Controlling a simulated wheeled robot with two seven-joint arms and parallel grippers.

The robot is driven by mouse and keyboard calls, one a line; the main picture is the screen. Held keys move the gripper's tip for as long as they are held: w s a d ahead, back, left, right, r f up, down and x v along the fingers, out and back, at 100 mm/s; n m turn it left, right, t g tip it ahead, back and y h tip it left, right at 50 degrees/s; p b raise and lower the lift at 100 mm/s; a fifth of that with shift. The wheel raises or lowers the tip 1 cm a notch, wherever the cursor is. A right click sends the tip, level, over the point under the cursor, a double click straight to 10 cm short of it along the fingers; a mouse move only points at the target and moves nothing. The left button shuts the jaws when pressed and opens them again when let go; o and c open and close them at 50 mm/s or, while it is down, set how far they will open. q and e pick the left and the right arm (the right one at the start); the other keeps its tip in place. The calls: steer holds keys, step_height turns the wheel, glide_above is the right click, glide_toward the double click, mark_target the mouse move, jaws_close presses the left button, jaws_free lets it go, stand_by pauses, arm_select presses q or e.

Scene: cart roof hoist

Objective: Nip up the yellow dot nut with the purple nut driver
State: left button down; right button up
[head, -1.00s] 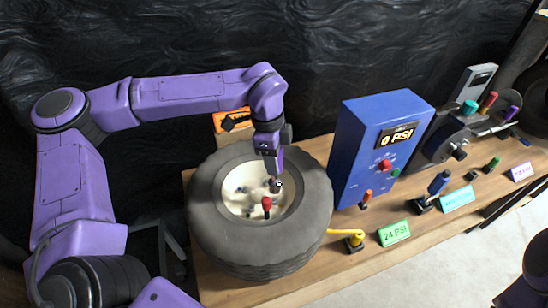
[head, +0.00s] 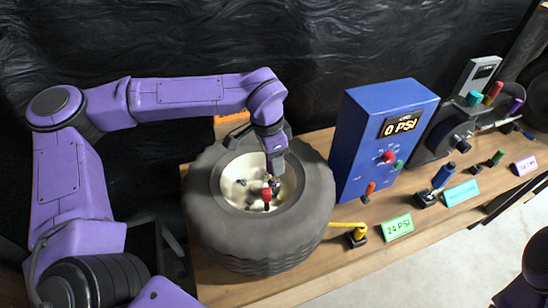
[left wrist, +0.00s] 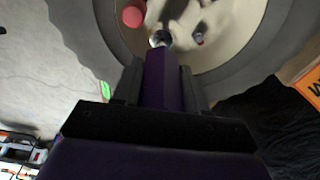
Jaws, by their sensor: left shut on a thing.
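My left gripper (head: 273,152) points down over the cream wheel hub (head: 236,172) of the black tyre (head: 212,218). It is shut on the purple nut driver (left wrist: 158,82), whose handle lies between its fingers in the left wrist view. The driver's shiny socket (left wrist: 160,38) points at the hub, close to the nuts; I cannot tell whether it touches one. A small grey nut or stud (left wrist: 198,39) shows beside it. I cannot make out a yellow dot on any nut. My right gripper is not in view.
A red knob (head: 266,195) stands at the hub. Right of the tyre are a blue gauge box (head: 365,140) reading 0 PSI, a yellow-handled tool (head: 357,235), a green 24 PSI sign (head: 397,226) and a blue-handled tool (head: 443,176). The wooden bench (head: 325,262) is bare in front.

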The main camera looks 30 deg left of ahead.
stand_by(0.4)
arm_select(q)
steer(key=shift+d+f+b, duration=0.1)
steer(key=shift+b, duration=0.25)
stand_by(0.5)
steer(key=shift+f+b, duration=0.15)
steer(key=shift+b, duration=0.2)
